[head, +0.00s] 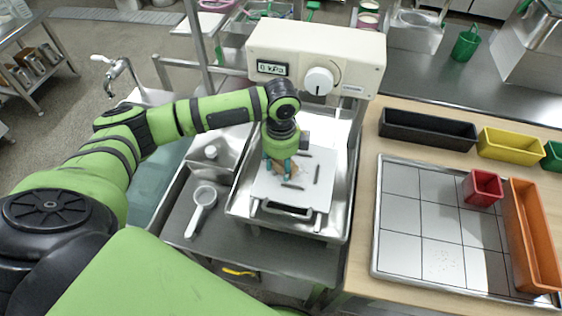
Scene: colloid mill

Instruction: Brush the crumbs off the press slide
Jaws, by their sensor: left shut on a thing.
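The cream press (340,52) has a small display and a white knob. Below it, the white slide plate (303,194) sits out over a steel tray (337,232). Several short dark strips lie on the plate; crumbs on it are too small to tell. My left gripper (279,170) reaches down over the left part of the plate. Its teal fingers are shut on a small brown thing (278,164), possibly a brush, mostly hidden by the fingers. I cannot tell whether it touches the plate. My right gripper is out of view.
A white scoop (202,204) lies in the steel basin at left. On the right bench, a gridded tray (404,257) holds a red bin (483,187) and a few dark specks. Black (428,129), yellow (509,146) and orange bins (531,232) stand around it.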

